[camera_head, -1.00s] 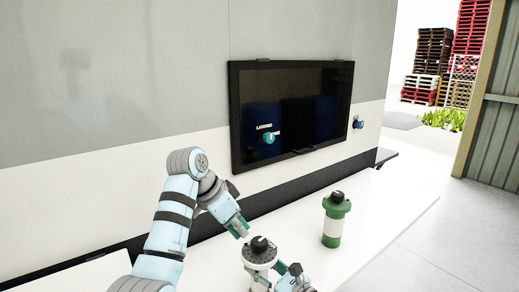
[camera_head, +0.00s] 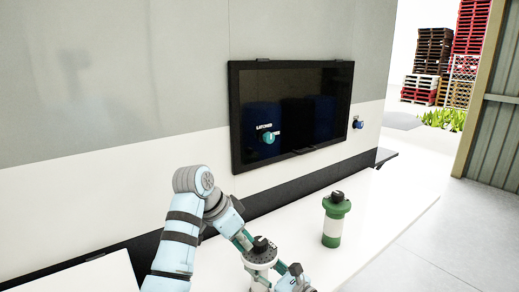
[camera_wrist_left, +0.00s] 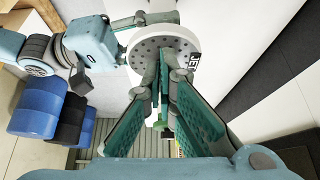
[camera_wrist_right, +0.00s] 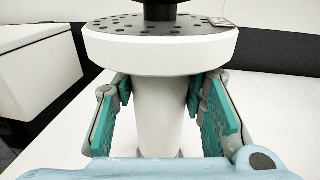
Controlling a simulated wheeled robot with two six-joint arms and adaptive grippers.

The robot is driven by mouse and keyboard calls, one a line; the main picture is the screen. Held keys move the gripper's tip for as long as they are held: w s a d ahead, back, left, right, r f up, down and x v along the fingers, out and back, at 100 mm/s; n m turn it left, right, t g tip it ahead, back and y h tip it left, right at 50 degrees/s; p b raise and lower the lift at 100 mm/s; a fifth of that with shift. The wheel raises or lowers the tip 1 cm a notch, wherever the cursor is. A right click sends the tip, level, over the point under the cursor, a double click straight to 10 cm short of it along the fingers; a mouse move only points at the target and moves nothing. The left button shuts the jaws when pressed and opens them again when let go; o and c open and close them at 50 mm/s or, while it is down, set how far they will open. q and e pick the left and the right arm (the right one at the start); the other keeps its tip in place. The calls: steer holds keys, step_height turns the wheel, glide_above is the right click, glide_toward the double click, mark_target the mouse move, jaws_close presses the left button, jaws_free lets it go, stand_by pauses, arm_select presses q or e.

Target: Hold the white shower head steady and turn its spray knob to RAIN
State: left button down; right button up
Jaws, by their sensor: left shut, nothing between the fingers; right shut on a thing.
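The white shower head (camera_head: 260,258) stands upright at the bottom middle of the head view, with a grey perforated face and a black spray knob (camera_head: 261,242) on top. My right gripper (camera_wrist_right: 158,105) is shut on its white handle (camera_wrist_right: 158,120), below the head. My left gripper (camera_head: 250,240) is at the knob, coming from the upper left. In the left wrist view its fingers (camera_wrist_left: 165,80) meet over the face (camera_wrist_left: 150,60), right by the knob, with nothing held between them. A label, apparently JET (camera_wrist_left: 194,62), shows on the rim. The knob's pointer setting cannot be read.
Behind is a wall with a dark window (camera_head: 290,115), bearing a teal knob (camera_head: 268,138) labelled LATCHED. A blue knob (camera_head: 358,123) sits on the wall right of it.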

arm_select(q)
steer(key=shift+f, duration=0.6)
steer(key=shift+w+d, duration=0.15)
steer(key=shift+w+a, duration=0.25)
steer(key=shift+w, duration=0.1)
stand_by(0.6)
steer(key=shift+a, duration=0.1)
steer(key=shift+s+a, duration=0.1)
steer(key=shift+a, duration=0.05)
steer(key=shift+a+r, duration=0.1)
step_height(320, 180, up, 6)
steer(key=shift+s+f, duration=0.1)
